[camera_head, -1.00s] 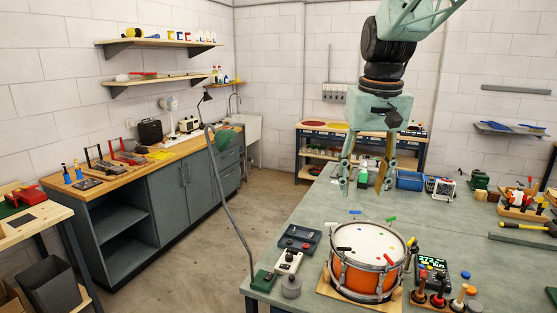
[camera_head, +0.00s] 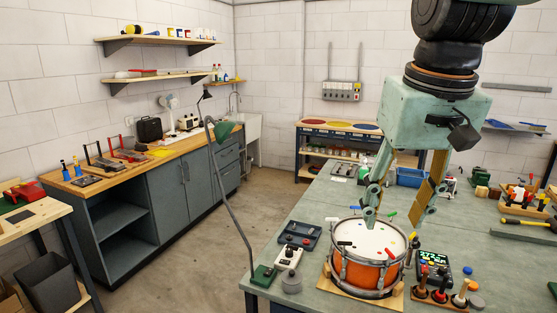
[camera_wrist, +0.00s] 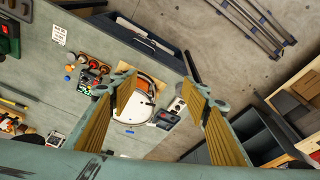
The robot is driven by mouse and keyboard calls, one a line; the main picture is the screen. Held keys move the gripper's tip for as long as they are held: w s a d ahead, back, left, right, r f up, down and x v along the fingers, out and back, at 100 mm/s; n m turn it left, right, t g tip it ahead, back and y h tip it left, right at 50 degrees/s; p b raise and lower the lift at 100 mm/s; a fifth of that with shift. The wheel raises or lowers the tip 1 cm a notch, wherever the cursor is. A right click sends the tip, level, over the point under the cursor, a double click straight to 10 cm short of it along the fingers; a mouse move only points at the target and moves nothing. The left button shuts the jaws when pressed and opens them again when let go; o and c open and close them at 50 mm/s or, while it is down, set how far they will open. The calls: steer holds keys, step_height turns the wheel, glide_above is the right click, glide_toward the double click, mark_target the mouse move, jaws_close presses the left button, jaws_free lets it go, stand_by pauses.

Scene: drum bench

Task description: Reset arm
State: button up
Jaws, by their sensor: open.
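My gripper (camera_head: 400,212) is open and empty. In the head view it hangs in the air in front of the back part of the drum bench (camera_head: 330,195), its two fingers pointing down and spread apart. In the wrist view my gripper (camera_wrist: 158,100) shows both ribbed fingers wide apart, with nothing between them but the drum far below. The orange drum (camera_head: 366,275) with a white head stands on a wooden base on the bench. Several small coloured pieces lie on or around its head. The drum also shows in the wrist view (camera_wrist: 138,106), partly hidden by the left finger.
A meter with a green display (camera_head: 433,260) and several knobbed tools (camera_head: 440,291) stand right of the drum. A dark tray (camera_head: 299,234) and a white box (camera_head: 288,257) lie left of it. A curved lamp-like arm (camera_head: 232,205) rises at the bench's left edge.

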steer(key=s+f+b, duration=0.1)
steer(key=s+f, duration=0.1)
steer(key=s, duration=0.4)
steer(key=s+f, duration=0.3)
steer(key=s, duration=0.4)
steer(key=s+f+t+b, duration=0.1)
steer(key=s+f, duration=0.2)
steer(key=s, duration=0.4)
steer(key=shift+s+b, duration=0.2)
steer(key=shift+b, duration=0.15)
steer(key=shift+d, duration=0.15)
